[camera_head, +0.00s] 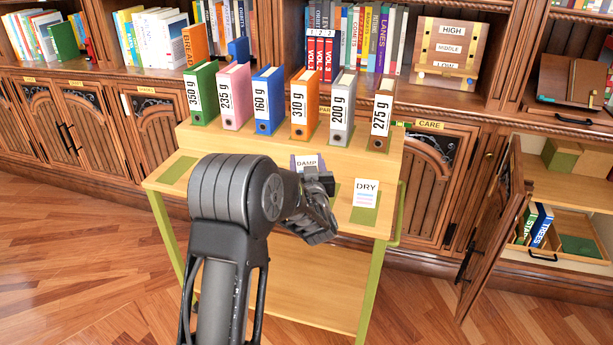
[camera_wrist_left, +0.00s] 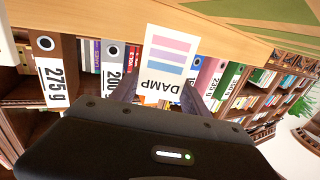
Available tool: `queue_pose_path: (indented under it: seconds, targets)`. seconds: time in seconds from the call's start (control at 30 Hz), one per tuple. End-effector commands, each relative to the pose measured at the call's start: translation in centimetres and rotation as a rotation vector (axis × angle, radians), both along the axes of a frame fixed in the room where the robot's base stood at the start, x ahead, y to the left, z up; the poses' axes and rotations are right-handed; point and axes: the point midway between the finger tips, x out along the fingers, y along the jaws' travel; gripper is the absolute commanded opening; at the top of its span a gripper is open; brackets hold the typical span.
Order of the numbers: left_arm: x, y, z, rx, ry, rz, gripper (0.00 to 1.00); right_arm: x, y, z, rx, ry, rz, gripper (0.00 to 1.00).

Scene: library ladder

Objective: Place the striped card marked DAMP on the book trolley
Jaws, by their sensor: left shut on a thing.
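The striped card marked DAMP (camera_head: 308,162) is white and shows just behind my left gripper (camera_head: 318,180) in the head view. In the left wrist view the DAMP card (camera_wrist_left: 166,64), with pink, purple and blue stripes, is between the fingers of my left gripper (camera_wrist_left: 158,92), which is shut on it. The book trolley (camera_head: 165,188) has a pale wood top and green legs. The card is over its front shelf; I cannot tell whether it touches. A DRY card (camera_head: 366,193) stands on the trolley to the right. My right gripper is not in view.
Several binders with weight labels stand on the trolley's raised back, including a green one (camera_head: 201,93) and a brown one (camera_head: 382,115). Bookshelves stand behind. A cabinet door (camera_head: 495,225) hangs open at the right. Green pads mark the trolley shelf, one bare at the left (camera_head: 179,170).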

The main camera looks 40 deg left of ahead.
Motion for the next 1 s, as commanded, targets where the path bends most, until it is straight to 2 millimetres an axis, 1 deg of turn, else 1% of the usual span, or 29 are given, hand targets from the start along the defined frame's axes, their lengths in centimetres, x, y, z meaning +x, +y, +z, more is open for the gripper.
queue_pose_path:
  seconds: [0.17,0.23,0.43,0.5,0.77,0.93,0.97,1.0]
  targets:
    - [0.0,0.0,0.1,0.0,0.0,0.0,0.16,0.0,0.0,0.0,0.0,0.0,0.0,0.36]
    - [0.0,0.0,-0.2,0.0,0.0,0.0,0.16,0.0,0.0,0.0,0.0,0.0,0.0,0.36]
    - [0.0,0.0,-2.9,0.001,0.003,0.0,0.16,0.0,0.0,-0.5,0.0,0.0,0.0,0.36]
    - [0.0,0.0,-3.6,0.001,0.002,-0.001,0.16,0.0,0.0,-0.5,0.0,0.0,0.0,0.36]
    - [0.0,0.0,-3.7,0.0,0.0,-0.001,0.16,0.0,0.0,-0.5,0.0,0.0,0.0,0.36]
    - [0.0,0.0,-4.2,0.0,0.0,-0.001,0.16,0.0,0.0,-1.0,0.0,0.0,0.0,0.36]
    - [0.0,0.0,-4.0,0.0,0.0,-0.001,0.56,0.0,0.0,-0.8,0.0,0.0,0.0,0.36]
    - [0.0,0.0,-4.0,0.0,0.0,-0.001,0.59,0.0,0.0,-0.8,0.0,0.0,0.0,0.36]
